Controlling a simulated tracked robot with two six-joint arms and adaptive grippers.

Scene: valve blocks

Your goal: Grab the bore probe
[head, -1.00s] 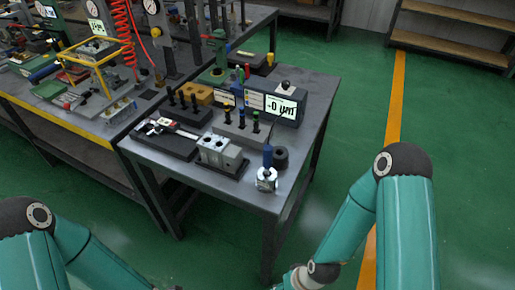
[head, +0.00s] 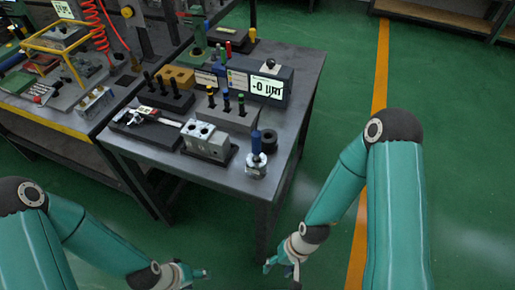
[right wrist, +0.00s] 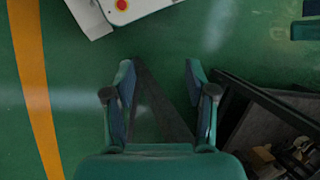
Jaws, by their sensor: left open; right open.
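An upright tool with a blue handle (head: 256,146), which looks like the bore probe, stands at the front right corner of the grey bench. Its lower end is at a silver metal ring piece (head: 256,165); whether it sits inside cannot be told. My left gripper (head: 203,273) is low in front of the bench, apart from everything, and small in view. My right gripper (head: 281,269) is below and in front of the bench's right corner, empty. In the right wrist view my right gripper (right wrist: 160,75) is open over green floor, with no probe in sight.
On the bench (head: 232,182) a grey valve block (head: 206,140) stands left of the probe and a black ring (head: 269,141) behind it. A rack of colour-topped tools (head: 233,117) and a display box (head: 268,85) stand further back. Green floor lies open to the right.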

